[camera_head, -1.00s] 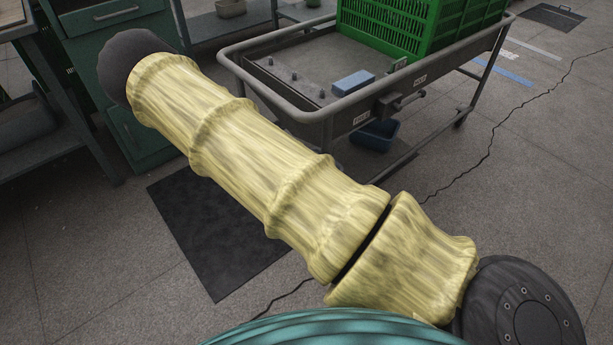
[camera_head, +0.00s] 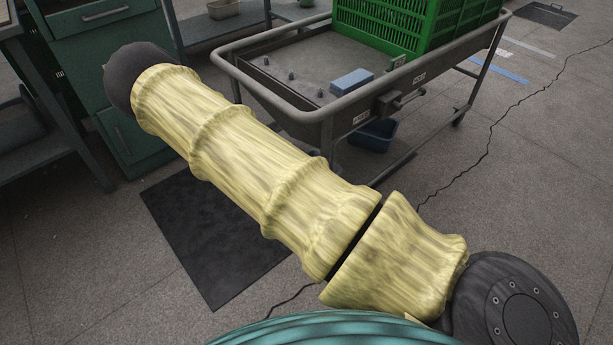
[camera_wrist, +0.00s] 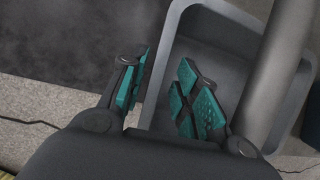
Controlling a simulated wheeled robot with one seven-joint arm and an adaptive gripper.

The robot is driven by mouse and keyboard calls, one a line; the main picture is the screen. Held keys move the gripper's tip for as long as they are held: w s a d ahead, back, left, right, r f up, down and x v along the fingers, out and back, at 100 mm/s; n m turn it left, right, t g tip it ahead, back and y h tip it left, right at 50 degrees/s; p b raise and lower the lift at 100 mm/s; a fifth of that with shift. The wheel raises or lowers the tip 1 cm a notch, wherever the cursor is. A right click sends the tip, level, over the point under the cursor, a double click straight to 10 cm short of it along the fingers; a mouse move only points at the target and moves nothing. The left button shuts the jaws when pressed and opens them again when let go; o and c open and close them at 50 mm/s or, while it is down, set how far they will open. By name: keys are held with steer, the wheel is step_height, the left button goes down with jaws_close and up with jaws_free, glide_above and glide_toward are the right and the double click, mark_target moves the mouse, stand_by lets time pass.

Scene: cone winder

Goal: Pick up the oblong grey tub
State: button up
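The oblong grey tub (camera_wrist: 235,52) lies below my gripper in the wrist view, with its rim and part of its inside showing. My gripper (camera_wrist: 163,88) is open, with teal pads on both fingers. The left finger appears outside the tub's left wall and the right finger over its inside, so the wall runs between them. I cannot tell how deep the fingers reach or whether they touch the wall. A grey post crosses the tub's right part. In the head view my gripper is out of sight, and I cannot make out this tub there.
A grey cart (camera_head: 330,112) carries a green crate (camera_head: 405,30) and a blue block (camera_head: 352,82). A blue tub (camera_head: 372,135) is under the cart. A black mat (camera_head: 205,240) lies on the floor. A teal cabinet (camera_head: 110,60) stands at left. Floor at right is open.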

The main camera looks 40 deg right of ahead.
steer(key=shift+b+x, duration=0.95)
steer(key=shift+x, duration=1.2)
steer(key=shift+f, duration=0.25)
steer(key=shift+c, duration=0.4)
jaws_close()
